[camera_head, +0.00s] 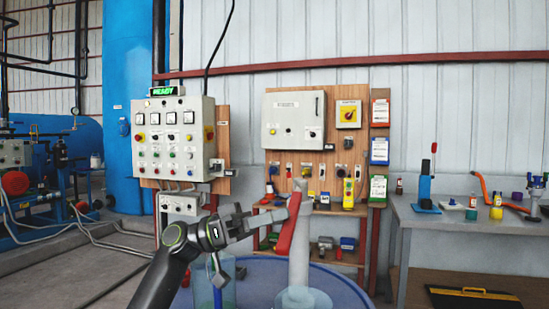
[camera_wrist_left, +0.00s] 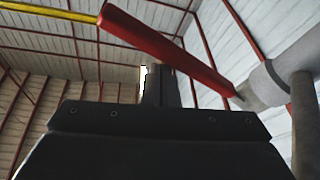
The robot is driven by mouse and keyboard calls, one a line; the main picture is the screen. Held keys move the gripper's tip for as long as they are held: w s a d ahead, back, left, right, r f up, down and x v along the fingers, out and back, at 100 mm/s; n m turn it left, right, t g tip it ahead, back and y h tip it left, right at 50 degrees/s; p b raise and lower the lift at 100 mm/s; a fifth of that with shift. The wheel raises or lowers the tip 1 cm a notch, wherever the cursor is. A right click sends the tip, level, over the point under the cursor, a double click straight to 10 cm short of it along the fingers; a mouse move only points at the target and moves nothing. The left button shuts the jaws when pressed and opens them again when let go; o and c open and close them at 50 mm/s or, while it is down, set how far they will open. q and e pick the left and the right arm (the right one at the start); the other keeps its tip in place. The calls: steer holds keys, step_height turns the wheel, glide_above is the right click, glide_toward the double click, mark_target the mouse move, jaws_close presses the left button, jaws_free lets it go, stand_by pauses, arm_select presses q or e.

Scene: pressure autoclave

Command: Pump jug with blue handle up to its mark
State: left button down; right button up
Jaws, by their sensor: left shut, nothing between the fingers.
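A grey hand pump (camera_head: 299,260) with a red lever (camera_head: 288,226) rises from a blue drum (camera_head: 345,284). The lever hangs slanting along the pump's left side. In the left wrist view the red lever (camera_wrist_left: 170,52) runs to the grey pump body (camera_wrist_left: 285,85) at the right. My left gripper (camera_head: 268,217) is shut and empty, its fingertips close to the lever; I cannot tell whether they touch. A clear jug with a blue handle (camera_head: 217,292) stands low behind my left forearm, partly hidden. Its liquid level and mark cannot be made out. My right gripper is out of view.
A control panel (camera_head: 175,138) with a lit green READY sign stands behind at the left. A board with a grey cabinet (camera_head: 293,120) hangs on the wall. A grey workbench (camera_head: 465,222) with tools stands at the right.

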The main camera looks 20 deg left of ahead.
arm_select(q)
steer(key=shift+f, duration=0.1)
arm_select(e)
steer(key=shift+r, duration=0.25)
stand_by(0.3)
arm_select(q)
step_height(320, 180, up, 10)
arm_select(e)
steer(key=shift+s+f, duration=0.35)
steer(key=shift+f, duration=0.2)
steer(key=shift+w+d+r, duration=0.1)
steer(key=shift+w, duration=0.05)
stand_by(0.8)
arm_select(q)
steer(key=c, duration=2.1)
jaws_free()
steer(key=shift+c, duration=0.2)
